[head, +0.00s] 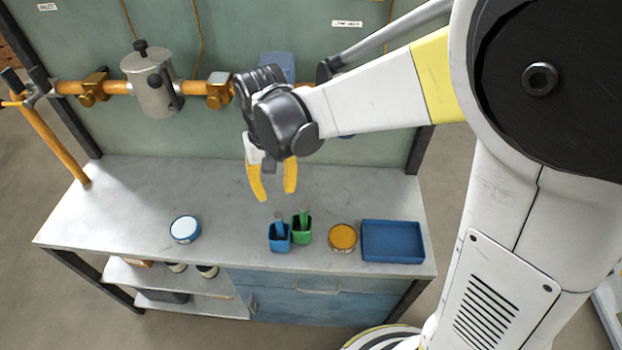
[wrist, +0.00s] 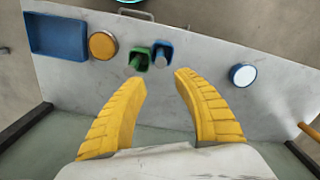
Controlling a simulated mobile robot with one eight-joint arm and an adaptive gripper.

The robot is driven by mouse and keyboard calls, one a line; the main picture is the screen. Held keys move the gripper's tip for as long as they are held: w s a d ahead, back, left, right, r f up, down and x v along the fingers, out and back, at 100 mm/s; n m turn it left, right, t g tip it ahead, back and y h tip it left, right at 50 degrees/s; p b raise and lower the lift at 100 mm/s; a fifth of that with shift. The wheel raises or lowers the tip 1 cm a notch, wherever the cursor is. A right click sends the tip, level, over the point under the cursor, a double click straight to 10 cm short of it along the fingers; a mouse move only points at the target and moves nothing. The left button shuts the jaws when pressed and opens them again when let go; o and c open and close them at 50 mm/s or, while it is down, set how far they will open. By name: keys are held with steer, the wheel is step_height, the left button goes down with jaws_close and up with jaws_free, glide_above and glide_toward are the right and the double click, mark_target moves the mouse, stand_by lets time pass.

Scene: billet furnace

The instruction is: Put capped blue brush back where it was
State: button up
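A blue cup (head: 280,239) stands on the bench with a grey-blue handle (head: 279,218) sticking up out of it. A green cup (head: 301,232) stands close beside it on the right, with a greenish handle (head: 303,215) in it. I cannot tell whether either handle belongs to the capped blue brush; the lower ends are hidden in the cups. My gripper (head: 274,196) is open and empty, above the bench and behind the cups. In the wrist view, the blue cup (wrist: 163,50) and green cup (wrist: 138,58) lie beyond my open fingertips (wrist: 160,75).
A blue tray (head: 392,241), seemingly empty, and an orange-topped round tin (head: 342,237) stand right of the cups. A white-topped round tin (head: 185,229) stands left. An orange pipe (head: 196,88) with a metal pot (head: 152,80) runs behind. The bench's left half is mostly clear.

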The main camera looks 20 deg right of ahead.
steer(key=s+d+r+t, duration=0.7)
steer(key=s+d+r, duration=0.2)
steer(key=s+d, duration=0.2)
steer(key=shift+d+r+m, duration=0.2)
steer(key=shift+d+m, duration=0.1)
steer(key=shift+d, duration=0.85)
